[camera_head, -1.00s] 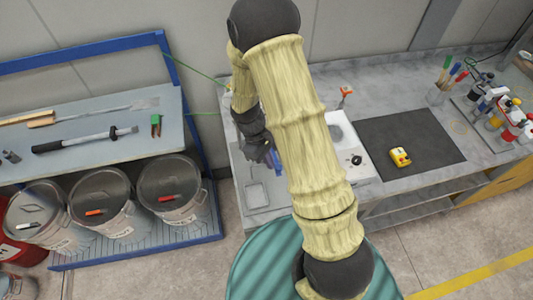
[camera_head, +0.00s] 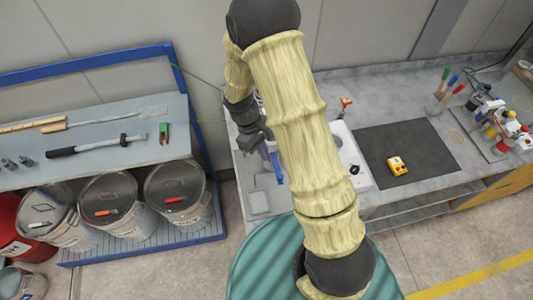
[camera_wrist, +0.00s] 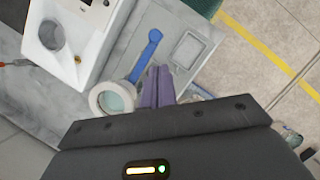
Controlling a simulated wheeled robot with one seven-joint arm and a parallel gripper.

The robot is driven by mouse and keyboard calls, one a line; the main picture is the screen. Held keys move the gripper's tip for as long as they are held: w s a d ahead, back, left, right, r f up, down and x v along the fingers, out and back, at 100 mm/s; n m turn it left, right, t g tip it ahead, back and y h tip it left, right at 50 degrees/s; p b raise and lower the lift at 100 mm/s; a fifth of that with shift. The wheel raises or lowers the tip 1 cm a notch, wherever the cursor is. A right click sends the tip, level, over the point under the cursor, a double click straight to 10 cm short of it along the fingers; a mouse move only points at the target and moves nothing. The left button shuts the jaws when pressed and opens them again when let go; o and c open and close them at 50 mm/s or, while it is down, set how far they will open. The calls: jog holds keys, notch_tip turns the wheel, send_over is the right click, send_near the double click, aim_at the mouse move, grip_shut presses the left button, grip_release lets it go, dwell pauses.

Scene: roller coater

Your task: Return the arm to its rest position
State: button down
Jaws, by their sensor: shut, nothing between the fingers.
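My gripper (camera_wrist: 157,87) is shut and empty; its two purple-grey fingers lie side by side in the wrist view. In the head view my arm, in a pale yellow cover, rises across the middle, and its dark wrist hangs over the left end of the grey bench (camera_head: 310,95). The fingertips are partly hidden behind the arm there. In the wrist view a blue handle (camera_wrist: 147,55) and a round white-rimmed container (camera_wrist: 112,98) lie just left of the fingers, below them. I cannot tell how far below.
A white machine (camera_wrist: 75,40) stands on the bench. A black mat (camera_head: 425,155) carries a yellow box (camera_head: 397,166). Bottles (camera_head: 500,125) stand at the right. A blue-framed rack (camera_head: 90,60) with tools and lidded buckets (camera_head: 110,205) is at the left. Open floor (camera_head: 430,250) lies in front.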

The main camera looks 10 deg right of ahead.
jog(key=shift+w+a+r, duration=0.2)
jog(key=shift+r, duration=0.45)
jog(key=s+d+r+m+t+y+b, duration=0.2)
jog(key=s+d+m+t+b, duration=0.3)
jog(key=b, duration=0.8)
jog(key=s+m+y, duration=0.1)
jog(key=s+m, duration=0.2)
jog(key=m, duration=0.1)
jog(key=shift+s+d+t, duration=0.2)
jog(key=shift+s+t, duration=0.1)
jog(key=shift+s, duration=0.05)
